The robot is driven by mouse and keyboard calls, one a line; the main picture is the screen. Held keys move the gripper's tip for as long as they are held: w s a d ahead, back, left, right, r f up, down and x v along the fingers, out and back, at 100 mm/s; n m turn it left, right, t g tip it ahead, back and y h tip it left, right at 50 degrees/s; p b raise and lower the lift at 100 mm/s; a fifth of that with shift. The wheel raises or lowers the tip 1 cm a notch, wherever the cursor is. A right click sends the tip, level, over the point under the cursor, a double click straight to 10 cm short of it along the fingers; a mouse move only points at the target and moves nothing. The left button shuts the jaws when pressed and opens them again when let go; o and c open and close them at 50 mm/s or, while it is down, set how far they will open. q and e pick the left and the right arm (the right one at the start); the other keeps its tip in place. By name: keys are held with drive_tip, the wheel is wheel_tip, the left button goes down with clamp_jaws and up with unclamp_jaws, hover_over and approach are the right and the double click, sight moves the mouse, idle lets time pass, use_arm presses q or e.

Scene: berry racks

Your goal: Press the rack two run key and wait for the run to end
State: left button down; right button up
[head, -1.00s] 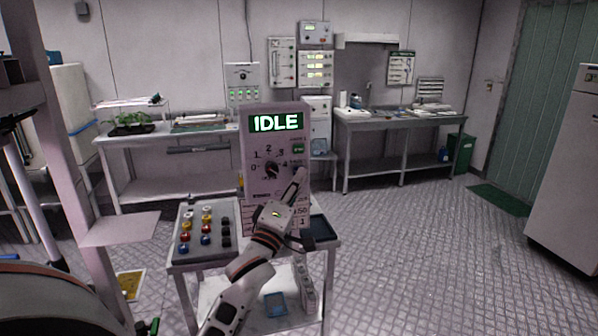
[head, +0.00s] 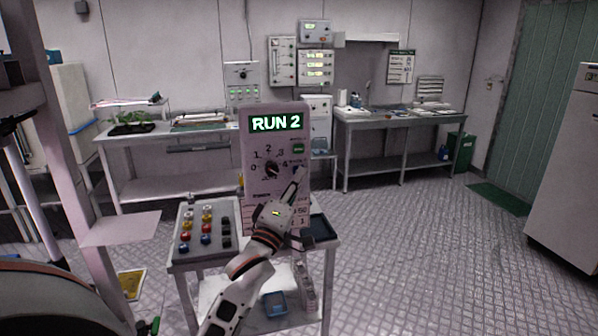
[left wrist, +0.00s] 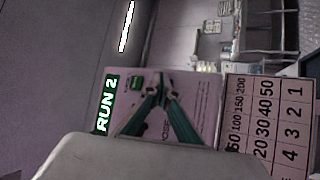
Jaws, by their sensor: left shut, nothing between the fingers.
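The control panel (head: 249,190) stands upright on the small cart. Its display (head: 275,123) reads RUN 2 in bright letters, and the display also shows sideways in the left wrist view (left wrist: 106,105). A round dial (head: 271,170) with numbers around it is on the panel's front. A small green key (head: 298,149) is at the panel's right, and it shows in the left wrist view (left wrist: 137,83). My left gripper (head: 298,173) is shut and empty, with its tips in front of the panel just below the green key. I cannot tell whether they touch. My right gripper is not in view.
The cart's top (head: 207,261) holds coloured knobs at the left and a dark tray (head: 321,229) at the right. Benches (head: 400,119) line the back wall.

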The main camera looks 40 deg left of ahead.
use_arm(q)
drive_tip(key=shift+s+d+p, duration=0.35)
drive_tip(key=shift+s+d, duration=0.2)
drive_tip(key=shift+d, duration=0.05)
drive_tip(key=shift+s+d+p, duration=0.4)
drive_tip(key=shift+s+d, duration=1.25)
drive_tip(key=shift+d, duration=0.25)
drive_tip(key=shift+f, duration=0.1)
